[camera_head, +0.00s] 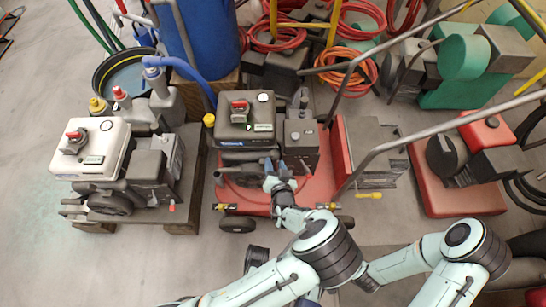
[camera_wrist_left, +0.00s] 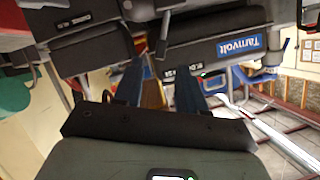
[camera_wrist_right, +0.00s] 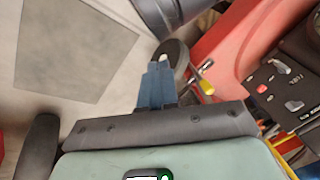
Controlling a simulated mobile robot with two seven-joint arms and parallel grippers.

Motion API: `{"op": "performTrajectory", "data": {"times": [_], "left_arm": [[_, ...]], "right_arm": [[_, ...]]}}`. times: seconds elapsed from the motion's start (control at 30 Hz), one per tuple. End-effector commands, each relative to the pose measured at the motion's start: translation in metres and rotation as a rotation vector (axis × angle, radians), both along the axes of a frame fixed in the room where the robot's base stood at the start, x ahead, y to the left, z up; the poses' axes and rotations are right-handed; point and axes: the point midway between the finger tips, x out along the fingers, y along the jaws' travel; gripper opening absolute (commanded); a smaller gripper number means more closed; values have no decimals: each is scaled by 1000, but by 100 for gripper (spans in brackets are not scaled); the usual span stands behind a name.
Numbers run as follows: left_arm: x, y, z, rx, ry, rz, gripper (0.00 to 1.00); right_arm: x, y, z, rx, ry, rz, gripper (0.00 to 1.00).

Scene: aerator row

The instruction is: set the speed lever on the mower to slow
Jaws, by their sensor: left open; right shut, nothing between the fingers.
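The mower (camera_head: 318,190) has a red deck and a dark engine (camera_head: 246,120) with a red cap on top. My left gripper (camera_head: 276,168) is at the front of this engine in the head view. In the left wrist view, my left gripper (camera_wrist_left: 162,88) has its blue fingers spread in front of a dark housing with a blue Tarnvolt label (camera_wrist_left: 239,44) and a small dark marked plate (camera_wrist_left: 184,72). I cannot make out the speed lever or its setting. My right gripper (camera_wrist_right: 157,85) is shut and empty, and I cannot pick it out in the head view.
A white engine (camera_head: 92,147) on a pallet stands left of the mower. A red machine (camera_head: 455,190) stands at the right. Long grey handle bars (camera_head: 385,145) cross above the mower's right side. In the right wrist view, a wheel (camera_wrist_right: 172,58) and a yellow grip (camera_wrist_right: 205,86) lie close by.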

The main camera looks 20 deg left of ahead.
Motion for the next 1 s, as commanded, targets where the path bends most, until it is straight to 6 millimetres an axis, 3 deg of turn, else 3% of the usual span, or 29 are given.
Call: {"op": "performTrajectory", "data": {"times": [0.1, 0.3, 0.67, 0.77, 0.8, 1.0], "left_arm": [[19, 10, -10, 0, 0, 2, 40], [38, 18, -17, -1, 0, 1, 40], [43, 20, -17, -1, 1, 0, 40], [43, 20, -17, -1, 1, 0, 14], [43, 20, -18, -1, 1, 0, 1], [42, 20, -18, -2, 1, 0, 0]], "right_arm": [[-8, -2, -14, -1, 31, -3, 0], [-21, -5, -25, 0, 75, -6, 0], [-26, -6, -27, 2, 89, -6, 0], [-26, -5, -27, 2, 88, -6, 0], [-25, -5, -27, 2, 88, -6, 0], [-25, -5, -27, 2, 88, -6, 0]]}}
